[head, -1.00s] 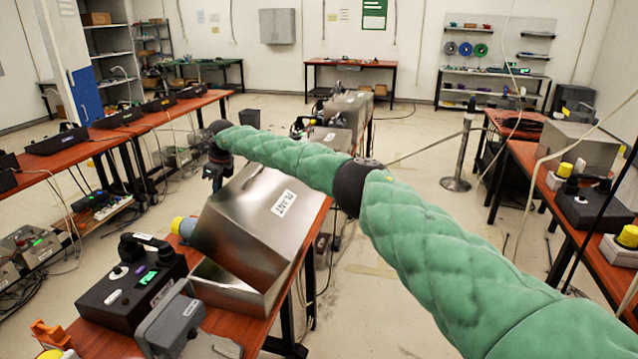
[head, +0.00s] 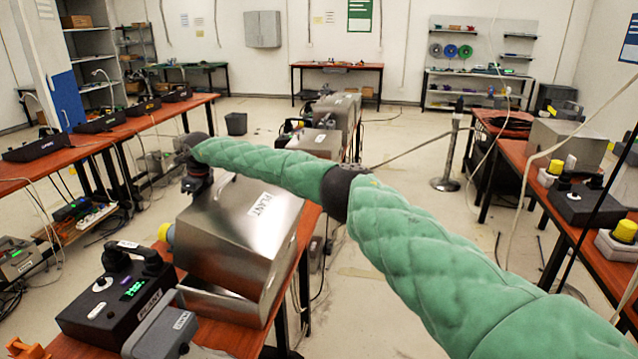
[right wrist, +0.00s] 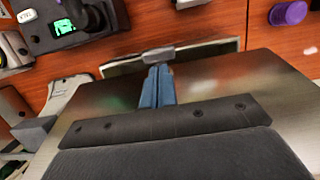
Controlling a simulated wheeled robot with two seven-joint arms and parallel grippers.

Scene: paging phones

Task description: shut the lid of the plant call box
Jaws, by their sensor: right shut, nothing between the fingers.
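The plant call box is a steel box on the red-brown bench at lower left in the head view. Its lid (head: 245,232), labelled PLANT, is tilted and partly down, with a gap above the lower box body (head: 225,303). My right gripper (head: 197,184) is at the lid's upper left edge, its fingers largely hidden by the wrist. In the right wrist view the blue fingers (right wrist: 158,84) are together and empty over the steel lid (right wrist: 225,92). I cannot tell whether they touch it. My left gripper is not in view.
A black desk phone (head: 118,296) with a green display sits left of the box. A grey unit (head: 163,332) stands in front. More steel boxes (head: 315,143) stand behind on the same bench. The floor to the right is open.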

